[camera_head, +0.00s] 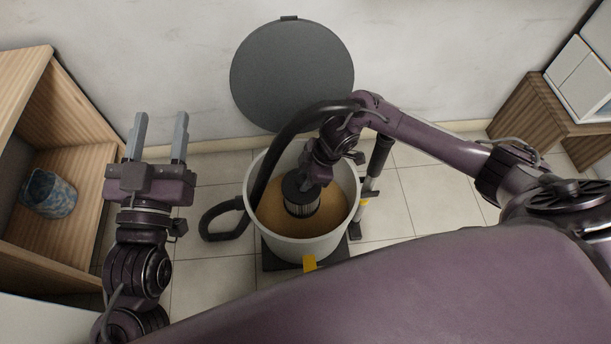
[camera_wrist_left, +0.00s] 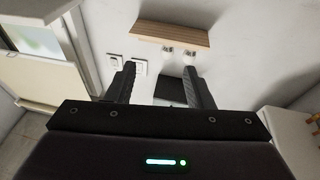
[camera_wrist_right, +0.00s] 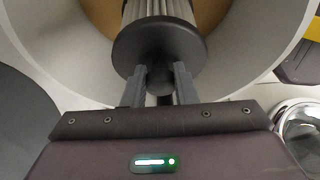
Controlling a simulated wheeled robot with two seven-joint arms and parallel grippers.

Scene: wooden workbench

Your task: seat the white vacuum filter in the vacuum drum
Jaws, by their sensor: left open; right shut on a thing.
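The vacuum drum (camera_head: 300,249) is a light grey, open-topped tub with a tan bottom inside, standing on the floor in the middle of the head view. The filter (camera_head: 301,207) has a black end cap and pale pleated sides. It is inside the drum's opening, and whether it touches the bottom cannot be told. My right gripper (camera_head: 311,182) reaches down into the drum and is shut on the filter's black knob. The right wrist view shows the cap (camera_wrist_right: 158,48) just beyond the fingers (camera_wrist_right: 160,78). My left gripper (camera_head: 160,120) is open and empty, left of the drum.
A black hose (camera_head: 262,165) arches over the drum's left side. A round dark lid (camera_head: 290,75) leans on the wall behind. A black-and-grey tube (camera_head: 376,165) stands right of the drum. A wooden cabinet (camera_head: 25,85) holds a blue patterned container (camera_head: 48,194) at left.

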